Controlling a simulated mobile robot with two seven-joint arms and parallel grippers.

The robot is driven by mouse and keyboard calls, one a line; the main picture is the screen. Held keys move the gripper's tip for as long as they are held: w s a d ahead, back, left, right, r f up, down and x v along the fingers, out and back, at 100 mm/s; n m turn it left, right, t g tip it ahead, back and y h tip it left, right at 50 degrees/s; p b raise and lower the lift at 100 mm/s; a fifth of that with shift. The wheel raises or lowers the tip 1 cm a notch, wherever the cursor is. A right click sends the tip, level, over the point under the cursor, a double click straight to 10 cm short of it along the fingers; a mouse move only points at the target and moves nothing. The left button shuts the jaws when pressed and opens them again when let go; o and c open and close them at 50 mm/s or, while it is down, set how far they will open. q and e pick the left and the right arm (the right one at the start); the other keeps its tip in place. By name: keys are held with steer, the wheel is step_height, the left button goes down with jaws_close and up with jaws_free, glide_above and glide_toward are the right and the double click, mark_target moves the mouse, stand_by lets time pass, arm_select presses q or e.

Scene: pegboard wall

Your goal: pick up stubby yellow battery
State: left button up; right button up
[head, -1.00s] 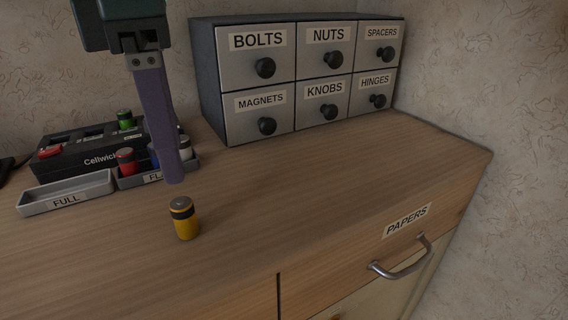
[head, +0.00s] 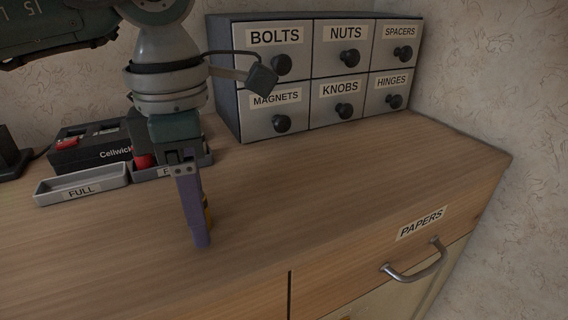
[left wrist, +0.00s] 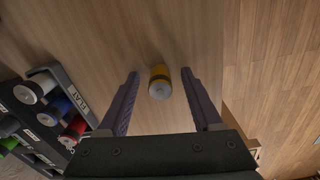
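The stubby yellow battery (left wrist: 159,82) stands on the wooden worktop, between the two fingers in the left wrist view, with a gap on each side. In the head view only a sliver of the battery (head: 207,216) shows behind a finger. My left gripper (left wrist: 158,76) is open and points down around the battery. In the head view the left gripper (head: 200,240) shows one purple finger, its tip low by the worktop; the other finger is hidden. My right gripper is not in view.
A black Cellwick charger (head: 85,150), a grey FULL tray (head: 82,187) and another labelled tray (left wrist: 58,80) holding several batteries stand left. A labelled drawer cabinet (head: 228,80) stands behind. The worktop (head: 330,190) to the right is clear.

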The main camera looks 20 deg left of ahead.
arm_select(q)
jaws_close()
stand_by(0.3)
steer(key=shift+r, duration=0.15)
